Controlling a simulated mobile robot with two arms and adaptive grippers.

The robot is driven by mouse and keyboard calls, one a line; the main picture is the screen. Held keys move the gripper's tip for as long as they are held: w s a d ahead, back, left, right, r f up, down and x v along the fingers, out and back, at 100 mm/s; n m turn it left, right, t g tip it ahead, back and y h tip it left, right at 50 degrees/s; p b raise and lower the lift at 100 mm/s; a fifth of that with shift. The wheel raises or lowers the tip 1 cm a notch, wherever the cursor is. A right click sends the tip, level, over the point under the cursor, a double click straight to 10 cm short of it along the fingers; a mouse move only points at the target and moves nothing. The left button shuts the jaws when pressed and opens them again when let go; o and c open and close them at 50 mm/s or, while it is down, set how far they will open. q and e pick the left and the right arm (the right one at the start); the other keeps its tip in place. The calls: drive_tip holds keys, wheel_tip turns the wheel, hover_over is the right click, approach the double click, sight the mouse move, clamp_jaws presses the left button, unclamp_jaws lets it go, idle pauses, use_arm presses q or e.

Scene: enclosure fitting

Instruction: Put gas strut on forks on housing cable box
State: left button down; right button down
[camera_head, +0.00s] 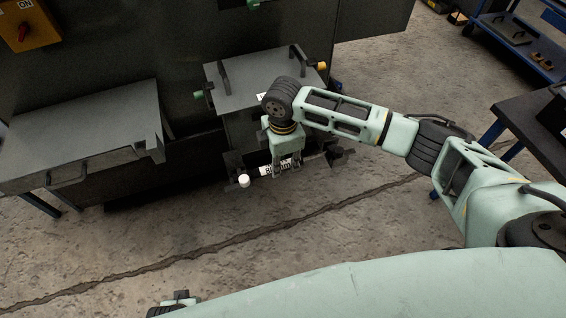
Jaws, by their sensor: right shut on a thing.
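The housing cable box (236,88) is a grey box with a dark handle on its lid, standing against the dark cabinet in the middle of the head view. Dark fork-like brackets (340,155) stick out low at its front. My right gripper (284,170) points down in front of the box and is shut on the gas strut (266,171), a dark bar with a white label. The strut lies roughly level at the height of the brackets. Whether it touches or sits in them cannot be told. The gripper hides its middle. My left gripper cannot be made out.
A grey table or panel (80,130) with a handle stands at the left. A yellow switch box (26,24) hangs at upper left. A dark-topped table (535,115) and a blue cart (515,40) stand at the right. The concrete floor (150,230) in front is clear.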

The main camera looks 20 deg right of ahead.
sight(283, 163)
drive_tip(key=shift+f, duration=0.1)
drive_tip(key=c, duration=1.6)
unclamp_jaws()
drive_tip(key=shift+o, duration=0.2)
use_arm(q)
drive_tip(key=shift+f, duration=0.1)
